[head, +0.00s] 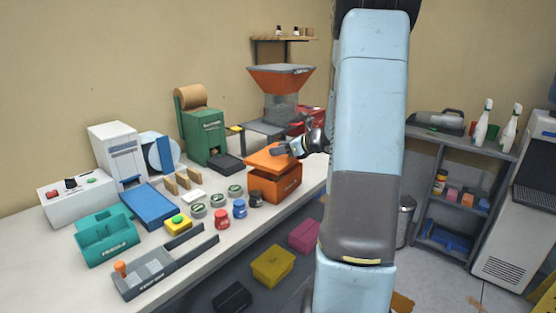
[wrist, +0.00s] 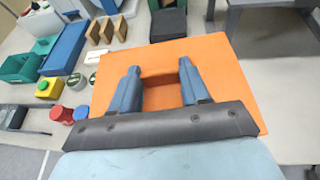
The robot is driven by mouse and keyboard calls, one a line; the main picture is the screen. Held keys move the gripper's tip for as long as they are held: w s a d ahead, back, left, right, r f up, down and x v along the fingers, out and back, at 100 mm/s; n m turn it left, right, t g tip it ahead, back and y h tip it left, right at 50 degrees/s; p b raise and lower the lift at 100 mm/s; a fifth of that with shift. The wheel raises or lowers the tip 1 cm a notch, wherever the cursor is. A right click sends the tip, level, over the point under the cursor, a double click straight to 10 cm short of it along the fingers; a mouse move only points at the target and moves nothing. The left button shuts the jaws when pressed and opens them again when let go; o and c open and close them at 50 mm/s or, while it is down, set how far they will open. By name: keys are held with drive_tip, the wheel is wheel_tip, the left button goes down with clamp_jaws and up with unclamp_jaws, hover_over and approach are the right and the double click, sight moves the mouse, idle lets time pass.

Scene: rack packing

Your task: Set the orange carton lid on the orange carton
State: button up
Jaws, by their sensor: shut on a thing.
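The orange carton (head: 275,187) stands on the bench near its right edge. The flat orange carton lid (head: 262,158) is right over the carton's top, and I cannot tell whether it rests on the rim or hangs just above it. My gripper (head: 287,150) is at the lid's top. In the wrist view the lid (wrist: 215,70) fills the middle and hides the carton. There, my gripper (wrist: 159,78) has its two blue fingers on either side of the lid's raised darker orange grip (wrist: 160,92), shut on it.
A dark grey block (head: 226,163) and a grey stand (head: 265,129) are close behind the carton. A blue tray (head: 148,205) and a teal bin (head: 106,238) are farther left. Bins lie below the bench.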

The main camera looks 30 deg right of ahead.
sight(285, 157)
drive_tip(key=shift+w+a+f, duration=0.1)
drive_tip(key=shift+w+f, duration=0.35)
drive_tip(key=shift+f, duration=1.6)
drive_tip(key=shift+f, duration=0.6)
drive_tip(key=o, duration=1)
drive_tip(key=shift+o, duration=0.2)
drive_tip(key=shift+r, duration=0.1)
